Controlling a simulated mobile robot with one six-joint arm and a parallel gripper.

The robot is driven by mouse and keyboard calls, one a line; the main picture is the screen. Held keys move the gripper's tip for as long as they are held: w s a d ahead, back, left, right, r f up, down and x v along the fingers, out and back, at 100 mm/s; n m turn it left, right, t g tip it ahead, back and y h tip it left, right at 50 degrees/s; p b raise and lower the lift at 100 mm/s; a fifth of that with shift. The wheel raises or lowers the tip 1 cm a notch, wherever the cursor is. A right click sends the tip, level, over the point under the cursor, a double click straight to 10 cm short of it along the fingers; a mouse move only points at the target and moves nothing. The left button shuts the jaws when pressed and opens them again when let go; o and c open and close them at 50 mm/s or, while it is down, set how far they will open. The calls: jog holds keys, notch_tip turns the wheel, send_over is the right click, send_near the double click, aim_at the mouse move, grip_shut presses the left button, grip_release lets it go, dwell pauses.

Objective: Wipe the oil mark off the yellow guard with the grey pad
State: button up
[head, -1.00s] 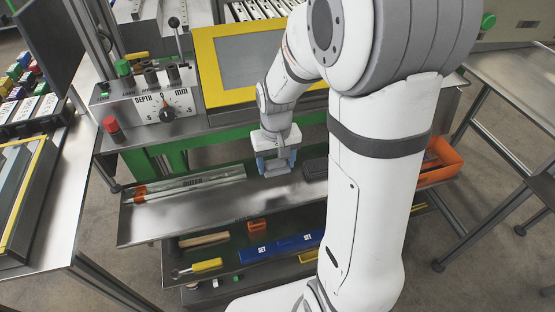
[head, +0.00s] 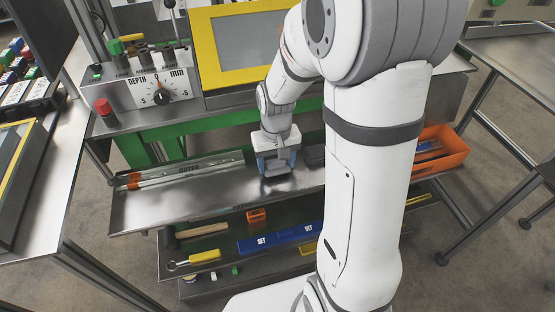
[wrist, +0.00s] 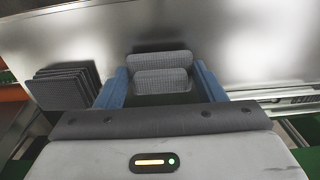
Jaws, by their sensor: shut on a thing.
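My gripper (head: 277,166) is shut on a grey pad (wrist: 162,82), held between its blue fingers just over the shiny steel shelf (head: 200,200). A matching grey shape just beyond the pad in the wrist view looks like its reflection in the steel. The yellow guard (head: 208,60), a yellow frame around a grey panel, stands above and behind the gripper in the head view. My arm covers its right part. I cannot make out an oil mark on it.
A stack of dark pads (wrist: 66,84) sits left of the gripper in the wrist view. An orange bin (head: 445,150) stands right. A control box (head: 150,88) with knobs stands back left.

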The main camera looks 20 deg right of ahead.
aim_at(276, 162)
jog(key=shift+f, duration=0.45)
jog(key=o, duration=0.9)
jog(key=shift+o, duration=0.2)
jog(key=shift+r, duration=0.1)
jog(key=c, duration=1.1)
jog(key=shift+r, duration=0.1)
jog(key=shift+c, duration=0.2)
notch_tip(276, 162, up, 8)
jog(key=p, duration=0.6)
